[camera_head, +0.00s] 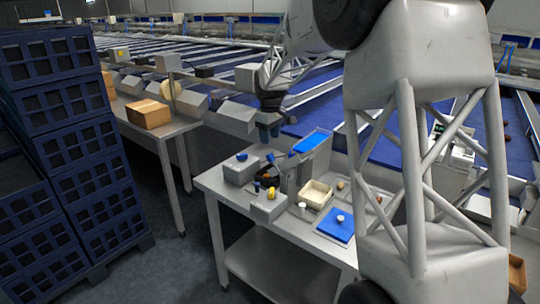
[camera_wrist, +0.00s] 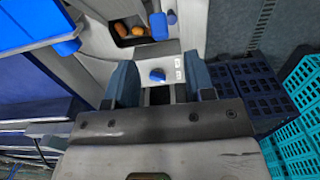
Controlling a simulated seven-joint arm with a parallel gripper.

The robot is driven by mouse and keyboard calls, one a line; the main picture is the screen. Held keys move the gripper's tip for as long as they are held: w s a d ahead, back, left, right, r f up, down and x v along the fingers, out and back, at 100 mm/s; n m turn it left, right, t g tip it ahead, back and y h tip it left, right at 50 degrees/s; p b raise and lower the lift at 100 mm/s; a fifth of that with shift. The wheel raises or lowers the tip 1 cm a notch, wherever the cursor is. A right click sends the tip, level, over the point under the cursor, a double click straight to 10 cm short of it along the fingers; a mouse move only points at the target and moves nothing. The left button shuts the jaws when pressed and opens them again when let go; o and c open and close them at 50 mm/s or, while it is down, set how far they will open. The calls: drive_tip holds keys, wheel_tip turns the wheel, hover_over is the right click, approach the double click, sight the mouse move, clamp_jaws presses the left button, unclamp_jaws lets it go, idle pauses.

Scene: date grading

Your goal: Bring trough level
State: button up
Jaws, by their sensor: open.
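A blue trough (camera_head: 311,142) stands on a grey support at the back of the steel table. It looks tilted, its left end lower, but the exact angle is hard to tell. Part of a blue surface that looks like the trough (camera_wrist: 30,25) fills the upper left of the wrist view. My gripper (camera_head: 268,133) points down, left of the trough and above the table. In the wrist view my gripper (camera_wrist: 160,88) has its fingers apart with nothing between them. Beyond the fingertips is a grey box with a blue knob (camera_wrist: 157,75).
The grey box (camera_head: 240,170) stands at the table's back left. A dark dish (camera_head: 267,178) with dates sits beside it. A cream tray (camera_head: 318,194) and a blue plate (camera_head: 337,225) lie toward the right. Stacked blue crates (camera_head: 70,130) stand at far left.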

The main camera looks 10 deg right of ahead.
sight(270, 154)
drive_tip(key=shift+f, duration=0.1)
drive_tip(key=shift+f, duration=3.8)
clamp_jaws()
